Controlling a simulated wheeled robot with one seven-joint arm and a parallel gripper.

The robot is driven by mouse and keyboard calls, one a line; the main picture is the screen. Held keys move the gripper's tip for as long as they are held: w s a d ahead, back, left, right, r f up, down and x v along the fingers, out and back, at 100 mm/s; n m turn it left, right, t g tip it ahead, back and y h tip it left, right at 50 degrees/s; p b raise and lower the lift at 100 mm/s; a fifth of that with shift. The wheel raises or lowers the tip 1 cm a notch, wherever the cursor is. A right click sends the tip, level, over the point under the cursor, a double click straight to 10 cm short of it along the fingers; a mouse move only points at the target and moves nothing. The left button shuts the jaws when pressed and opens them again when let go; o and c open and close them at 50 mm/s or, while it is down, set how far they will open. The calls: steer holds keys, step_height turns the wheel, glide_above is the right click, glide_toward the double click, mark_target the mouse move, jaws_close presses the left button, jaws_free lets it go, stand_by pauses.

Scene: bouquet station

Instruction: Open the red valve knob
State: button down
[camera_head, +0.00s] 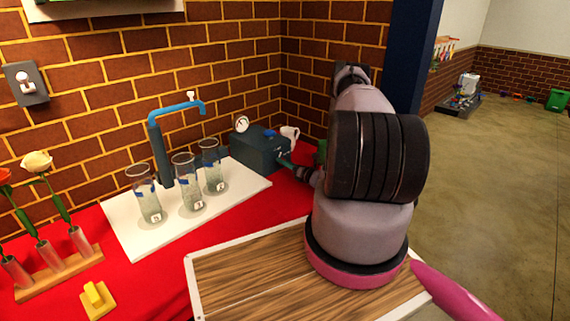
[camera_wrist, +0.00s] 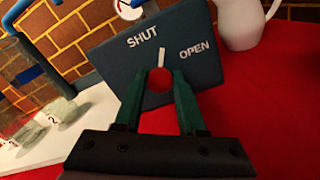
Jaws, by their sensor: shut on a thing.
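The dark teal valve box (camera_head: 258,152) stands on the red table at the back, by the corner of the brick walls. In the wrist view its face (camera_wrist: 125,70) bears the words SHUT and OPEN. The red valve knob (camera_wrist: 160,84) sits below them, with a white pointer mark above it that points between the two words, just under the end of SHUT. My gripper (camera_wrist: 159,82) has its two green fingers closed on either side of the knob. In the head view my arm hides the knob, and the gripper (camera_head: 297,167) reaches the box's right side.
A white jug (camera_wrist: 240,20) stands beside the box. A wooden tray (camera_head: 235,280) lies under my arm. A flower rack (camera_head: 60,275) and yellow block (camera_head: 97,300) are at left.

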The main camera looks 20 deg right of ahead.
steer(key=m, duration=0.6)
steer(key=shift+d+f, duration=0.1)
steer(key=m, duration=0.6)
steer(key=shift+f, duration=0.1)
stand_by(0.4)
steer(key=c, duration=0.5)
jaws_free()
steer(key=v, duration=1)
steer(key=shift+s+d, duration=0.15)
steer(key=shift+s, duration=0.25)
